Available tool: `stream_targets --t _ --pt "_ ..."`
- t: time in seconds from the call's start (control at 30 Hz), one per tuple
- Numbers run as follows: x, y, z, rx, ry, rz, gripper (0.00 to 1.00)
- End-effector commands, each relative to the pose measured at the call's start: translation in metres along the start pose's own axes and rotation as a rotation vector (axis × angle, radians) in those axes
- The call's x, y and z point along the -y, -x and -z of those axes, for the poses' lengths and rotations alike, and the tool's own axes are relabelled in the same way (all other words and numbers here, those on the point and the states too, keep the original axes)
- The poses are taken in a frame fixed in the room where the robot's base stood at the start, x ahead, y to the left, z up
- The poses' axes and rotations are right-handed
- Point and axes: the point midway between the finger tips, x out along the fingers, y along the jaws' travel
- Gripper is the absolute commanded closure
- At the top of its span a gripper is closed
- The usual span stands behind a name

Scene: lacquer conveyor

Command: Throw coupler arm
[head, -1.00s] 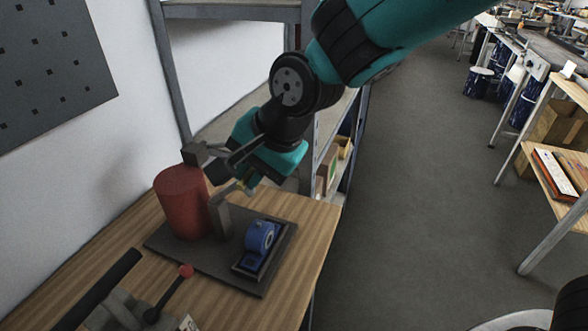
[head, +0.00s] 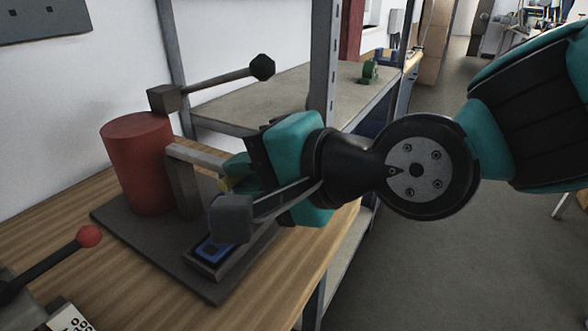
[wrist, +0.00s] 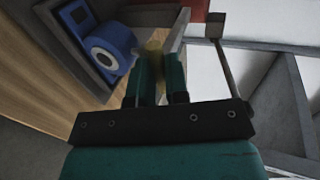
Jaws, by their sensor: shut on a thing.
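A grey arm bar (head: 195,156) reaches right from the top of a short grey post (head: 183,192) beside a red cylinder (head: 140,165). A yellow piece at its outer end lies between the fingers of my gripper (head: 236,176), mostly hidden. My gripper (wrist: 158,65) is shut on this yellow piece (wrist: 154,50), which looks blurred in the wrist view. A separate dark rod with a black knob (head: 262,67) rises from a grey block (head: 164,99) on the cylinder.
A blue part (head: 213,247) sits in a dark holder on the base plate, close below my gripper; it also shows in the wrist view (wrist: 107,49). A red-knobbed lever (head: 89,236) stands at the near left. A metal shelf (head: 290,95) stands behind. The floor is open at right.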

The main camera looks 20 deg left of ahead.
Motion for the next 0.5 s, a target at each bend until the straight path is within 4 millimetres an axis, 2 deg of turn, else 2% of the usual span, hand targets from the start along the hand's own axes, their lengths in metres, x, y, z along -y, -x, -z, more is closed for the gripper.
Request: stream_targets --t 0.1,0.5 --pt "-0.0057 -0.0061 -0.0077 0.02 0.001 -0.007 1.0" --pt "-0.0085 -0.0082 -0.0095 0.025 0.003 -0.015 1.0"
